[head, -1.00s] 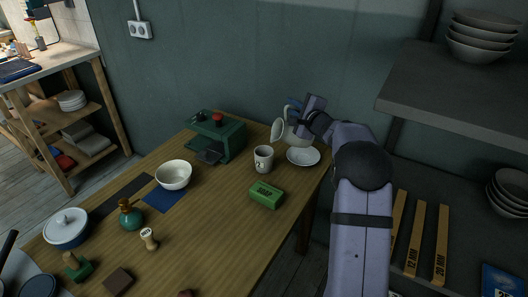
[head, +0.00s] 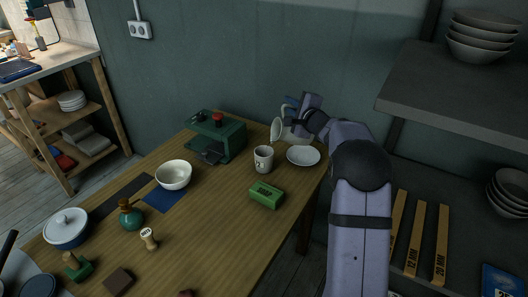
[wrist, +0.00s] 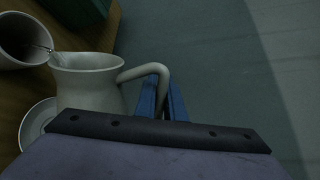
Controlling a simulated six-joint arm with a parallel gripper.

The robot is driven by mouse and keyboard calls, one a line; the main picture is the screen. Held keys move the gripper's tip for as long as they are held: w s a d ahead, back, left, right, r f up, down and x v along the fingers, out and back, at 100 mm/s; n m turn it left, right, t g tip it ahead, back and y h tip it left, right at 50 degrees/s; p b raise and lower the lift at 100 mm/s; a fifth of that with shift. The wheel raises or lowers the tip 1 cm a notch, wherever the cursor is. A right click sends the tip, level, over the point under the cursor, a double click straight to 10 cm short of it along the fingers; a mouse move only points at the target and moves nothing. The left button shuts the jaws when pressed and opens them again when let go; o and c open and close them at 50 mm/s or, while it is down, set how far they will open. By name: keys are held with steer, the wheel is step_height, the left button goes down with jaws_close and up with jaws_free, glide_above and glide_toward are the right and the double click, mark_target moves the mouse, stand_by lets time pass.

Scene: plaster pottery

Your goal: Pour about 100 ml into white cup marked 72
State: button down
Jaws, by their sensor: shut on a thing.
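A white cup (head: 263,159) stands upright on the table; a dark mark shows on its side, of which I make out a "2". My gripper (wrist: 165,105) is shut on the handle of a white jug (wrist: 90,85), its blue fingers on either side of it. In the head view the jug (head: 277,129) is held above and just behind the cup, tilted with its mouth to the left. In the wrist view a thin clear stream runs from the jug's lip towards the cup (wrist: 22,42). The level inside the cup cannot be made out.
A white saucer (head: 303,156) lies right of the cup. A green block with a label (head: 267,195) is in front, and a green machine (head: 217,138) stands behind left. A white bowl (head: 173,175) is further left. A grey shelf (head: 455,95) juts out at right.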

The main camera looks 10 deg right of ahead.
mark_target(277, 121)
steer(key=shift+a+r, duration=0.1)
steer(key=shift+r, duration=0.1)
steer(key=shift+a+f+n+b, duration=0.25)
steer(key=shift+a+b, duration=0.3)
steer(key=shift+b, duration=0.65)
steer(key=shift+a+n+b, duration=0.25)
steer(key=shift+a+b, duration=0.15)
steer(key=shift+b, duration=0.4)
steer(key=shift+a+f+b, duration=0.1)
steer(key=shift+a+b, duration=0.2)
steer(key=shift+b, duration=0.3)
steer(key=shift+a+n+b, duration=0.3)
steer(key=shift+b, duration=0.3)
steer(key=shift+a+n+h+b, duration=0.3)
steer(key=shift+a+h+b, duration=0.1)
steer(key=shift+b, duration=0.25)
steer(key=shift+r, duration=0.2)
